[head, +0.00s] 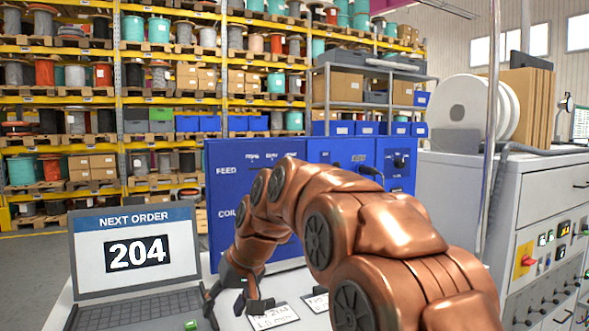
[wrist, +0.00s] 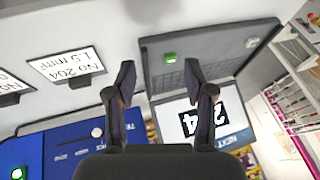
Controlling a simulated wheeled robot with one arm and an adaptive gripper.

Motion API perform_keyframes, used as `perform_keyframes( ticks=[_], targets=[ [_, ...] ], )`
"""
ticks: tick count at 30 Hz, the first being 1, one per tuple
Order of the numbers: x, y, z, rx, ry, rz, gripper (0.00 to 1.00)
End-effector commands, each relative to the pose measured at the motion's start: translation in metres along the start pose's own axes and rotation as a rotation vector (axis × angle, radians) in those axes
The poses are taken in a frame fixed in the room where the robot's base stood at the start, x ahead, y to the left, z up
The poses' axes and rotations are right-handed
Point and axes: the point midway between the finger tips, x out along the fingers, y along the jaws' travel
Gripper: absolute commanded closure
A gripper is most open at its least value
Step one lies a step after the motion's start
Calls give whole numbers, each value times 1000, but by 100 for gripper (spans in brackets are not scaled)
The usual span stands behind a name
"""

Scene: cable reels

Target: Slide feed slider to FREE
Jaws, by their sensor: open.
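The blue panel (head: 222,190) stands behind my arm in the head view, with a FEED label and small position marks along its upper part. My arm hides much of its face, and I cannot make out the feed slider's position there. In the wrist view, part of the blue panel (wrist: 62,130) shows tilted at lower left. A pale round knob (wrist: 97,132) sits on it near small labels too blurred to read; I cannot tell whether it is the slider. My gripper (head: 237,303) is open and empty, pointing down over the table in front of the panel. Its spread fingers also show in the wrist view (wrist: 158,80).
A laptop (head: 135,245) reading NEXT ORDER 204 stands left of my gripper. A green button (head: 191,325) and label cards (head: 272,316) lie near the gripper. A second blue panel section (head: 398,178) with a knob and cable is at right, beside a grey cabinet (head: 510,195).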

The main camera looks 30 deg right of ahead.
Motion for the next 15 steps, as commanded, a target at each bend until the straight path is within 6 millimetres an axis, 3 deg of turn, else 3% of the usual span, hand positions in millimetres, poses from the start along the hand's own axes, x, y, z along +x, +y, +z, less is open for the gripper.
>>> perform_keyframes(
  ticks=[1,6,15],
  targets=[
    [-3,6,-24,5,36,-9,47],
    [-24,22,-96,8,169,-41,47],
    [-69,68,-204,0,402,-66,47]
  ],
)
